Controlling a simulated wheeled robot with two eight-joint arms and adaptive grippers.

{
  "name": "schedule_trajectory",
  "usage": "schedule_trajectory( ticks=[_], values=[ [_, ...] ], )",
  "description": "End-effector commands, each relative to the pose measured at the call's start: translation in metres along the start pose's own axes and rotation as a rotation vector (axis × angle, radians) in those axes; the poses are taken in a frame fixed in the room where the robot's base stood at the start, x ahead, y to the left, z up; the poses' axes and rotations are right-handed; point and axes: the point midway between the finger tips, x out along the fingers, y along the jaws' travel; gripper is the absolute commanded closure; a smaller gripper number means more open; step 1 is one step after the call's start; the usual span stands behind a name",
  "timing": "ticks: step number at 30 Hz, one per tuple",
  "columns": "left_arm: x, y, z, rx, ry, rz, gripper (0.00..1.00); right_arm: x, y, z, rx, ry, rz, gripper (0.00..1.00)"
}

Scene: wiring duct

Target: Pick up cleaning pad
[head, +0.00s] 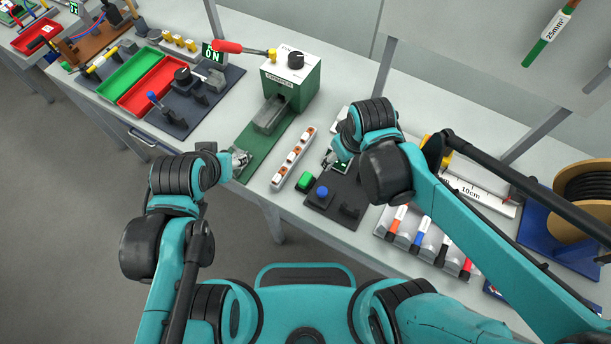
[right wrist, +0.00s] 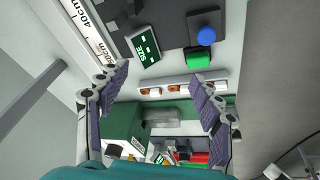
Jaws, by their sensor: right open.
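I cannot pick out a cleaning pad for certain in either view. My right gripper (head: 334,158) is over the dark plate (head: 327,205) with the green block and blue knob, partly hidden by its own arm. In the right wrist view my right gripper (right wrist: 160,72) is open, its two purple-grey fingers wide apart with nothing between the tips. A white strip with orange parts (right wrist: 170,88) shows beyond the fingers. My left gripper (head: 241,159) is at the near end of the green crimper base; its finger opening is too small to make out.
The green crimper (head: 291,78) stands behind, with a red-handled lever. The green block (head: 304,181) and blue knob (head: 322,192) sit on the dark plate. Markers in a holder (head: 423,240), a ruler (head: 480,193) and a cable spool (head: 585,190) crowd the right. Red and green trays (head: 150,85) lie left.

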Motion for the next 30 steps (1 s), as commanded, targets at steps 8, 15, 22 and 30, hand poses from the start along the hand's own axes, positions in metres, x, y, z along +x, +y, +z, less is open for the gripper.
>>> schedule_trajectory(
  ticks=[8,15,22,30],
  values=[
    [-0.025,0.0,-0.018,0.0,0.0,0.0,0.52,0.038,-0.057,-0.031,-0.367,-0.187,-0.116,0.34],
    [-0.029,0.0,-0.021,0.0,0.0,0.0,0.52,0.059,-0.079,-0.031,-0.493,-0.251,-0.159,0.34],
    [-0.022,0.0,-0.015,0.0,0.0,0.0,0.52,0.084,-0.082,-0.025,-0.498,-0.254,-0.161,0.34],
    [-0.01,0.0,-0.007,0.0,0.0,0.0,0.52,0.124,-0.083,-0.021,-0.496,-0.253,-0.161,0.34]
  ],
)
